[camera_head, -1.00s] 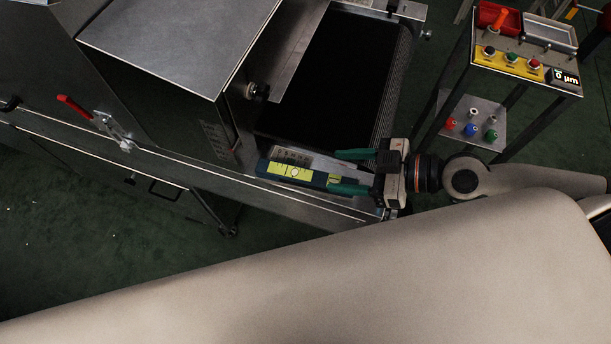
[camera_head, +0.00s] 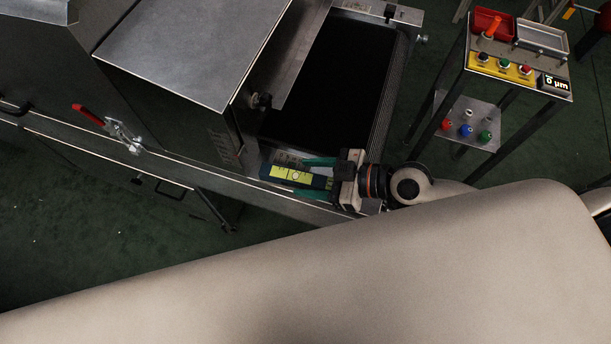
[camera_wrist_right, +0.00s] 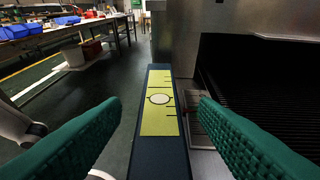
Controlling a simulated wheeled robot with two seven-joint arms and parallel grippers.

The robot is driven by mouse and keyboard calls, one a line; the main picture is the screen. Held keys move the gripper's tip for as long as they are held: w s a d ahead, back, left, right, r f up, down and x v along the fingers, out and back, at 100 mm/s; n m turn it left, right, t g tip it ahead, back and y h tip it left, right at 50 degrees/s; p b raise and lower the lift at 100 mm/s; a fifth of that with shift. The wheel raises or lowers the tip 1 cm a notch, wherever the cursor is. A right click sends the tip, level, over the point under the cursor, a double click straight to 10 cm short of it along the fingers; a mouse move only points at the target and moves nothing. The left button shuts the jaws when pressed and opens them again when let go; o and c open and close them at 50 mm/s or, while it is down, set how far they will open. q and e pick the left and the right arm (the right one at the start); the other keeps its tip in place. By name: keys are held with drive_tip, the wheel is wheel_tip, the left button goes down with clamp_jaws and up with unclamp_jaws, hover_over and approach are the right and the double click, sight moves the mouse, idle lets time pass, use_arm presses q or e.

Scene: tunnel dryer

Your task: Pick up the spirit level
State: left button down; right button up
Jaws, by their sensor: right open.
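The spirit level (camera_head: 292,175) is a dark blue bar with a yellow-green face and a round vial. It lies along the front ledge of the steel dryer, beside the black belt. In the right wrist view the level (camera_wrist_right: 160,118) runs away from me between the two fingers. My right gripper (camera_head: 318,178) is open, its green fingers on either side of the level's right end. In the wrist view both green fingers (camera_wrist_right: 157,135) stand apart from the level, with gaps at each side. The right end of the level is partly hidden by the gripper. My left gripper is not in view.
The dryer's steel hood (camera_head: 190,50) rises to the left of the level, and the black belt (camera_head: 335,85) lies behind it. A red-handled clamp (camera_head: 122,135) is on the dryer's front. A stand with buttons (camera_head: 515,65) is at the right.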

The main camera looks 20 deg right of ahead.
drive_tip(key=shift+c, duration=0.5)
clamp_jaws()
drive_tip(key=shift+r, duration=0.1)
